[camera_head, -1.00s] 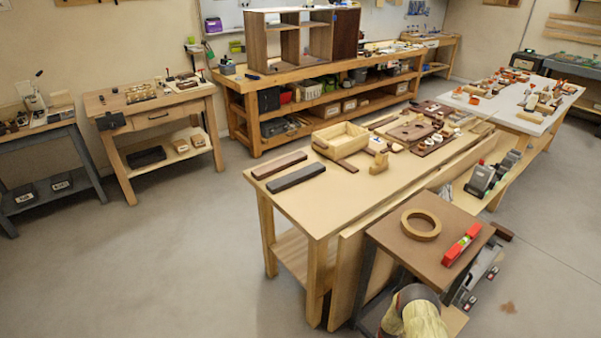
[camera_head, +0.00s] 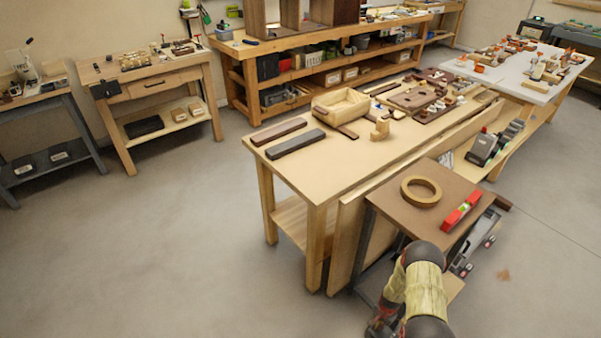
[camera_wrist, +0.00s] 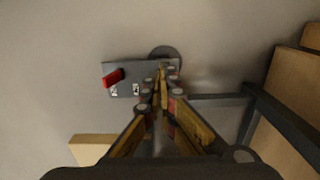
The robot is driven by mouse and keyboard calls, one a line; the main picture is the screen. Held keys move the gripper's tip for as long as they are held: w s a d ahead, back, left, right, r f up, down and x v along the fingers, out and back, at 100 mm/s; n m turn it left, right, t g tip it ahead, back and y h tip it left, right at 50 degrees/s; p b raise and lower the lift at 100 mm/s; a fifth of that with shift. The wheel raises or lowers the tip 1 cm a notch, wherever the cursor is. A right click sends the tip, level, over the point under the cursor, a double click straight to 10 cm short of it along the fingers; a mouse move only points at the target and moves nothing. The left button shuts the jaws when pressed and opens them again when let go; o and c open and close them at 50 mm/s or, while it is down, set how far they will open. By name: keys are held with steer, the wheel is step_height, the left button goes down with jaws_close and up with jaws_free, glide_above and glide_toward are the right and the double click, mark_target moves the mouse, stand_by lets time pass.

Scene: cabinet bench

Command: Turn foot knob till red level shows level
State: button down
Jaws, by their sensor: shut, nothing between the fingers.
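The red level (camera_head: 462,212) lies on the brown top of a small stand (camera_head: 425,222), near its right edge. My gripper (camera_wrist: 163,72) is seen in the wrist view, its fingers shut together with nothing held. The fingertips are over a grey plate (camera_wrist: 130,70) and just below a dark round disc (camera_wrist: 164,52), which may be the foot knob. I cannot tell if they touch it. A red piece (camera_wrist: 113,77) sticks out at the plate's left. The level's bubble is too small to read.
A tan ring (camera_head: 421,191) lies on the stand beside the level. A long workbench (camera_head: 335,172) with wooden parts stands close behind. In the wrist view a dark frame bar (camera_wrist: 262,105) is at the right and a wooden block (camera_wrist: 92,146) at lower left. Floor is open at left.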

mark_target(376, 331)
step_height(376, 331, down, 6)
steer(key=shift+r+b, duration=0.15)
steer(key=shift+b, duration=0.45)
steer(key=shift+s, duration=0.15)
steer(key=shift+d+f, duration=0.1)
steer(key=shift+f, duration=0.25)
steer(key=shift+w+d+r, duration=0.15)
steer(key=shift+w, duration=0.25)
steer(key=shift+w+d+r, duration=0.15)
steer(key=shift+w, duration=0.2)
stand_by(0.4)
